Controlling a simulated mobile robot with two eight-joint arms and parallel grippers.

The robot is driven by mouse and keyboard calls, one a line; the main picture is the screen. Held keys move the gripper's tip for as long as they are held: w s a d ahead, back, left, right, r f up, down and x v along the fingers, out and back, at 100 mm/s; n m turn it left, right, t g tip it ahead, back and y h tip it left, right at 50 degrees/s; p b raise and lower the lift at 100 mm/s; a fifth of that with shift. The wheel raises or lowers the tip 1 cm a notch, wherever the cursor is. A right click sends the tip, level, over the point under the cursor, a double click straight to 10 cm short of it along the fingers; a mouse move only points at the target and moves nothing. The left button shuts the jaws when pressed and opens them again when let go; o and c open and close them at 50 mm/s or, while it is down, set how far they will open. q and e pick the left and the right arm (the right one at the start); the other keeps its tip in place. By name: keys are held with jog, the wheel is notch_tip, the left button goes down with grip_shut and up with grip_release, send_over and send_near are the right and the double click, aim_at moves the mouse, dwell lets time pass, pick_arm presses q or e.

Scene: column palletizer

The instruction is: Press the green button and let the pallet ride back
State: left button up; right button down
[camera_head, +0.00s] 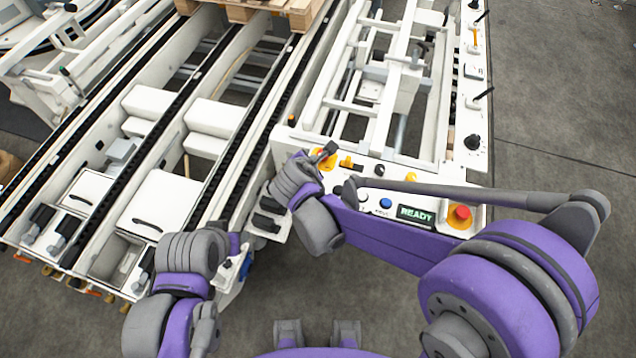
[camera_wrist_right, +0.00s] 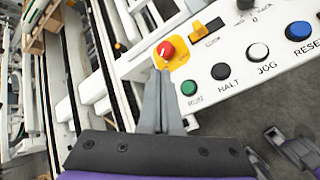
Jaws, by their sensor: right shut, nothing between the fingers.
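The green button (camera_wrist_right: 188,88), labelled RUN, sits on the white control panel in the right wrist view. My right gripper (camera_wrist_right: 160,76) is shut and empty, its fingertips just left of the green button and below a red knob; whether they touch the panel cannot be told. In the head view my right gripper (camera_head: 326,152) is over the panel's left end, and the green button is hidden there. The wooden pallet (camera_head: 250,8) is at the top edge, on the conveyor rails (camera_head: 222,125). My left arm is folded at lower left; its fingers are not visible.
A red knob (camera_wrist_right: 166,49) on a yellow plate is beside the fingertips. Black HALT (camera_wrist_right: 221,71), white JOG (camera_wrist_right: 258,51) and blue RESET (camera_wrist_right: 298,31) buttons follow rightward. A display (camera_head: 415,215) reads READY, near a red emergency button (camera_head: 460,217). Floor at right is clear.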

notch_tip(320, 180, down, 8)
jog(key=b, duration=0.5)
jog(key=shift+f+b, duration=0.15)
jog(key=shift+b, duration=0.15)
jog(key=shift+f, duration=0.25)
jog(key=shift+b, duration=0.3)
dwell(1.4)
jog(key=shift+f+b, duration=0.35)
jog(key=shift+f, duration=0.05)
